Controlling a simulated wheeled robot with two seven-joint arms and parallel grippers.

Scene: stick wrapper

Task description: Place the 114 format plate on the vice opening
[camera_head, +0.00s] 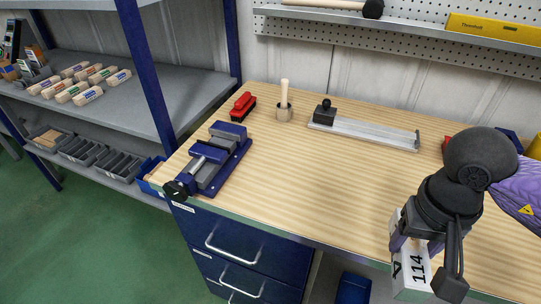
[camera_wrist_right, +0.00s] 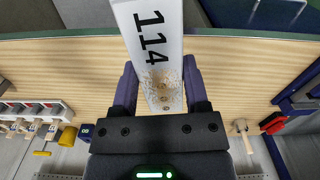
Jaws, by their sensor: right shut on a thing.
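The 114 format plate (camera_head: 413,270) is a white block with black "114" lettering, near the front edge of the workbench at the right. My right gripper (camera_head: 425,244) is shut on it. In the right wrist view the plate (camera_wrist_right: 150,32) sits between the two fingers of the gripper (camera_wrist_right: 162,90), its far end reaching past the bench edge. The blue vice (camera_head: 216,160) stands on the left of the bench, well apart from the plate. The vice also shows partly at the right edge of the right wrist view (camera_wrist_right: 299,90). My left gripper is not in view.
The wooden workbench (camera_head: 310,180) is clear between vice and plate. A red brush-like item (camera_head: 243,106), a wooden holder with a stick (camera_head: 284,108) and a metal rail with a black block (camera_head: 365,131) lie along the back. Shelves (camera_head: 190,108) stand at left.

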